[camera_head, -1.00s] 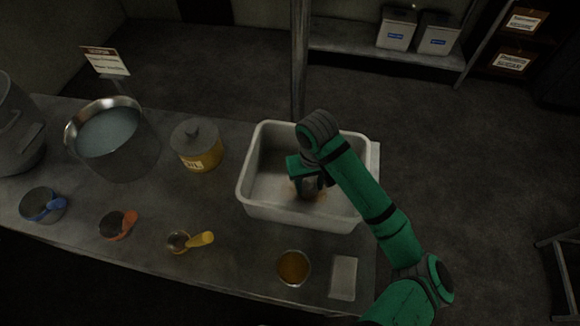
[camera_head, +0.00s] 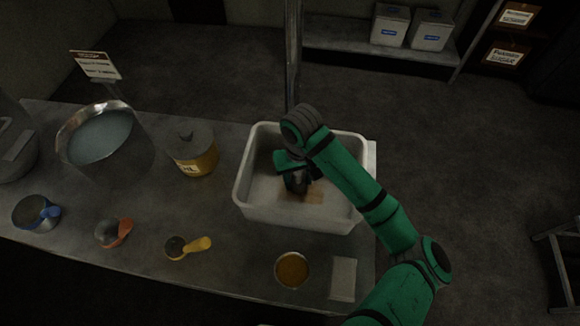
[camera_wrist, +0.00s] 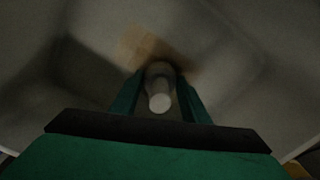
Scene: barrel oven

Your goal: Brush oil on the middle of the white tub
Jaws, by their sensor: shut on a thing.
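The white tub (camera_head: 247,196) stands on the table, right of its middle. My gripper (camera_head: 296,184) is inside the tub, pointing down at its floor. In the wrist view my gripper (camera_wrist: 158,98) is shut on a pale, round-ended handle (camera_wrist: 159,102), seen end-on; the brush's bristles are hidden. A brown oil patch (camera_head: 300,195) lies on the tub floor under and beside the gripper. It also shows in the wrist view as a tan patch (camera_wrist: 146,48). A small bowl of amber oil (camera_head: 292,270) stands in front of the tub.
A yellow oil can (camera_head: 197,158) stands left of the tub, near a big metal pot (camera_head: 110,140). Blue (camera_head: 37,212), orange (camera_head: 113,232) and yellow (camera_head: 188,246) measuring cups line the front. A pale flat pad (camera_head: 343,278) lies by the amber bowl. A post (camera_head: 293,60) rises behind the tub.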

